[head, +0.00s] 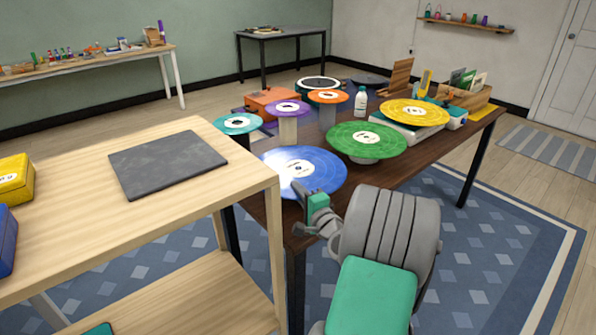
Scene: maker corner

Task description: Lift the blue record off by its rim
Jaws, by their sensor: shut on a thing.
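The blue record (322,163) is a flat disc with a white centre label, near the front left corner of the dark wooden table (408,183). My gripper (308,196) is at the record's near rim, shut on it. The fingertips are small here and partly hidden by the gripper's own body. What lies under the blue record is hidden, and I cannot tell whether it is clear of its support.
A green record (366,140) sits close behind right, and a yellow record (414,112) lies farther right. Smaller teal (237,123), purple (287,107) and orange (328,96) discs stand on posts behind. A light wooden shelf unit (190,209) with a dark slate (167,163) stands at left.

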